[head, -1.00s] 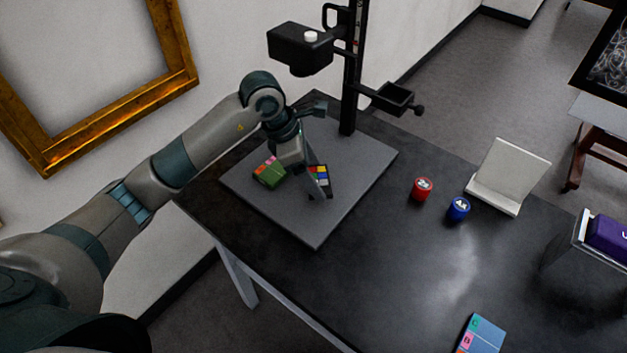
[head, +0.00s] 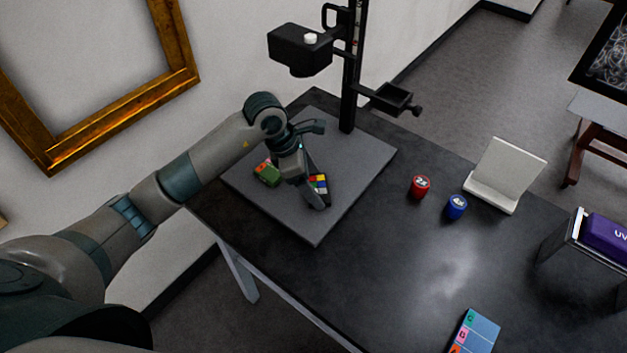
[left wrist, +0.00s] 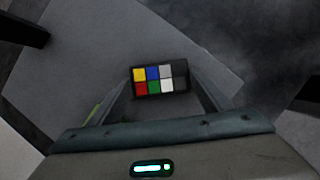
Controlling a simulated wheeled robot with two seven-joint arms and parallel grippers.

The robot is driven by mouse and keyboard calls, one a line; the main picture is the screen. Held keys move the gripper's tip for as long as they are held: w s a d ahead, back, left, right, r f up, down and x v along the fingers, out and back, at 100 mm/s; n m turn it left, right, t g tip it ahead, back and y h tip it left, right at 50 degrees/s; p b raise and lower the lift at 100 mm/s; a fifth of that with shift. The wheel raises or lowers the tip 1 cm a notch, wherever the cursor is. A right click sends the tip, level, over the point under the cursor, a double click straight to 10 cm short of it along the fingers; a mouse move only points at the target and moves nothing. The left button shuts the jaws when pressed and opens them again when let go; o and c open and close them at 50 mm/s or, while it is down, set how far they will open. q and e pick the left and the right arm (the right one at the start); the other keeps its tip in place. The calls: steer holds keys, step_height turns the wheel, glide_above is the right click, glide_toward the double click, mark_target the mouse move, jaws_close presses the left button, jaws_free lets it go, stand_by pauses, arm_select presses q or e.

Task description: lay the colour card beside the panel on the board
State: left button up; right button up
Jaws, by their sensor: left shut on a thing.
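The colour card (head: 319,184) is a small dark card with coloured, grey and white patches; it also shows in the left wrist view (left wrist: 154,80). My left gripper (head: 316,197) is shut on it, with a finger at each side in the left wrist view. The card is over the grey board (head: 345,185); I cannot tell whether it touches. The panel (head: 266,174), green with an orange-red part, lies on the board left of the card, partly hidden by my gripper. A gap shows between panel and card. My right gripper is not in view.
A black stand post (head: 348,95) with a camera-like head (head: 300,50) and side bracket (head: 390,98) rises behind the board. A red jar (head: 420,188), blue jar (head: 457,207) and white holder (head: 505,175) stand right. The board's front part is clear.

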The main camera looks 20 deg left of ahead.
arm_select(q)
steer(key=shift+f, duration=0.15)
steer(key=o, duration=1)
steer(key=shift+r, duration=0.25)
steer(key=shift+b+v, duration=1.55)
steer(key=shift+v, duration=4.35)
steer(key=shift+s+a, duration=0.1)
